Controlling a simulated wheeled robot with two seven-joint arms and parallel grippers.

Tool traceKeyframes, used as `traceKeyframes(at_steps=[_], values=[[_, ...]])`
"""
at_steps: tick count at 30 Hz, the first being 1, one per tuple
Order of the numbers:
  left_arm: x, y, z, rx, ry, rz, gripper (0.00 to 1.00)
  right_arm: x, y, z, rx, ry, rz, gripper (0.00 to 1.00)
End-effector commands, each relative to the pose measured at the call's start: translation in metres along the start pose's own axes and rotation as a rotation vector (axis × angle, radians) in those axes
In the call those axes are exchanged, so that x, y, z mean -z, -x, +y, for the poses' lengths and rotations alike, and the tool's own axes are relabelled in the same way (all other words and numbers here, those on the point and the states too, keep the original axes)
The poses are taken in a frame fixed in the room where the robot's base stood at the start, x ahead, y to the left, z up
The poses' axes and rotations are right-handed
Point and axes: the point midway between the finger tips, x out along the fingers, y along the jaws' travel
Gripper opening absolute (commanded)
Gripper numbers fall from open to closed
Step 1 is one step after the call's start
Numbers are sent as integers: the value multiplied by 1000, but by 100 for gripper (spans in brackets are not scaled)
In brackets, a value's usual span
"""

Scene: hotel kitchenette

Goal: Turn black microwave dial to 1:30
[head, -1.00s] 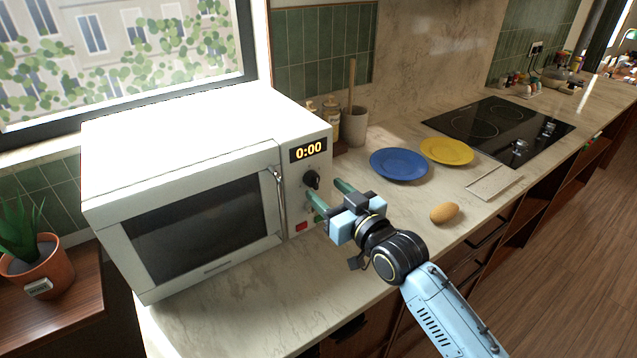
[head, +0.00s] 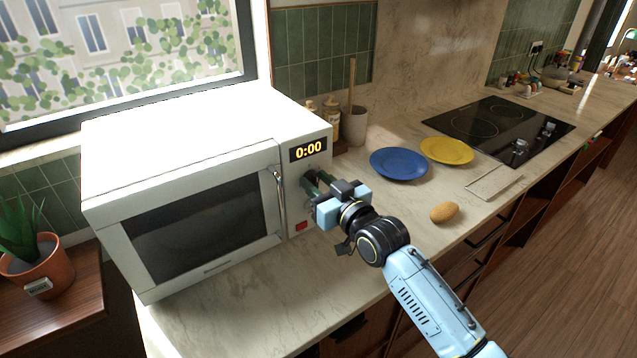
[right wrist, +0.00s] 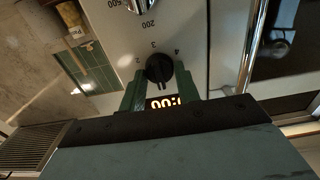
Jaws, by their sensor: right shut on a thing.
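The white microwave (head: 200,150) stands on the counter at the left, its door closed. Its display (head: 308,149) reads 0:00. My right gripper (head: 313,184) is at its control panel, the fingers reaching to the front. In the right wrist view the black dial (right wrist: 158,68) sits between the green fingers of my right gripper (right wrist: 160,82), which are shut on it. Numbers 2, 3 and 4 show around the dial. In the head view the gripper hides the dial. My left gripper is out of view.
A red button (head: 301,225) is low on the panel, beside the chrome door handle (head: 280,200). A silver knob (right wrist: 142,5) shows at the wrist view's edge. To the right lie a potato (head: 444,212), a blue plate (head: 398,163) and a yellow plate (head: 447,150).

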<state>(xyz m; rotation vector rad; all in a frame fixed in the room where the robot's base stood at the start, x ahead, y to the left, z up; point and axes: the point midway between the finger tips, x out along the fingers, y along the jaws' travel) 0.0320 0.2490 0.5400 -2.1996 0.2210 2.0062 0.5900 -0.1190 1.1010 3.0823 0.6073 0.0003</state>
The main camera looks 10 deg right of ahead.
Motion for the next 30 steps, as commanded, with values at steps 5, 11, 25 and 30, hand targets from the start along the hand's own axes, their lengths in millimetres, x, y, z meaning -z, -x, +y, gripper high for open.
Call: traceKeyframes(at_steps=[5, 11, 25, 30], values=[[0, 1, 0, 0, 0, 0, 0, 0, 0, 0, 0, -9, -1, 9], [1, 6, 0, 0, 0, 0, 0, 1, 0, 0, 0, -68, -2, 9], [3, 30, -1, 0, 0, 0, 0, 1, 0, 1, -1, -454, -2, 9], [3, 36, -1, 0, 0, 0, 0, 0, 0, 2, -1, -615, -1, 9]])
